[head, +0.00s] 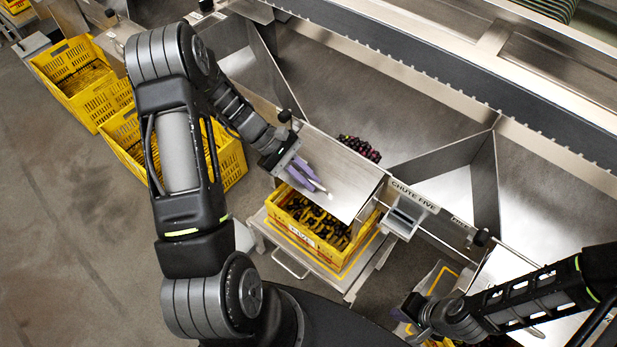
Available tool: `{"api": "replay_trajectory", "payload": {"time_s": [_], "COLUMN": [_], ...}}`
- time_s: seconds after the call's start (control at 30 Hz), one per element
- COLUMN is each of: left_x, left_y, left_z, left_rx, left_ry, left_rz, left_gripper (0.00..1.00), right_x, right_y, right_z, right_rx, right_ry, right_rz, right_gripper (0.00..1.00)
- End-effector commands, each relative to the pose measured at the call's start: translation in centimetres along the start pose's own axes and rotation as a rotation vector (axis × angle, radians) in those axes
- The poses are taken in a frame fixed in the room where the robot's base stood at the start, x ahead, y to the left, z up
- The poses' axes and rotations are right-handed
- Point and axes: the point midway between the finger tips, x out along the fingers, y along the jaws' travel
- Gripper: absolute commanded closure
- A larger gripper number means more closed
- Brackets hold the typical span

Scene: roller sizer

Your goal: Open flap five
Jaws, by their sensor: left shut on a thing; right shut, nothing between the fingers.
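Flap five (340,172) is a bare metal plate at the mouth of the chute labelled "CHUTE FIVE" (413,196). It is tilted, with its lower part over the yellow crate. My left gripper (308,178), with lavender fingers, is shut at the flap's left edge. Dark round fruit (358,148) lies in the chute behind the flap. My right gripper (401,315) is shut and empty at the lower right, mostly hidden by its wrist.
A yellow crate (300,236) holding dark fruit stands on a metal stand below the flap. Another flap (515,285) is at the right, near my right arm. Several yellow crates (75,65) stand at the upper left. The grey floor at left is clear.

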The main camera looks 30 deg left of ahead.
Motion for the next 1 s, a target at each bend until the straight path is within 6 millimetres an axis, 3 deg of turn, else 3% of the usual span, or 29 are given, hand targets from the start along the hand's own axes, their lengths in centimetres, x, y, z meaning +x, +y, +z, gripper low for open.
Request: {"api": "replay_trajectory", "payload": {"time_s": [0.13,0.17,0.23,0.57,0.77,1.0], "left_x": [-0.1,-0.1,-0.1,-0.3,-2.4,-6.3], "left_y": [0.1,0.1,0.1,0.1,0.1,0.1], "left_z": [0.0,0.0,0.0,0.0,-0.1,-0.1], "left_rx": [0.002,0.002,0.002,0.001,0.000,0.001], "left_ry": [0.000,0.000,0.000,0.000,0.002,0.003], "left_rz": [0.001,0.001,0.001,0.002,0.003,0.003], "left_gripper": [1.00,0.87,0.81,0.80,0.80,0.80], "right_x": [0.0,0.0,0.0,0.0,0.2,0.5], "right_y": [0.0,0.0,0.0,0.0,0.1,0.2], "right_z": [0.0,0.0,0.0,0.0,0.0,0.0], "right_rx": [0.000,0.000,0.000,0.000,0.000,0.000], "right_ry": [0.000,0.000,0.000,0.000,0.000,0.000], "right_rz": [0.000,0.000,0.000,0.000,0.000,0.000], "right_gripper": [1.00,1.00,1.00,1.00,1.00,1.00]}}
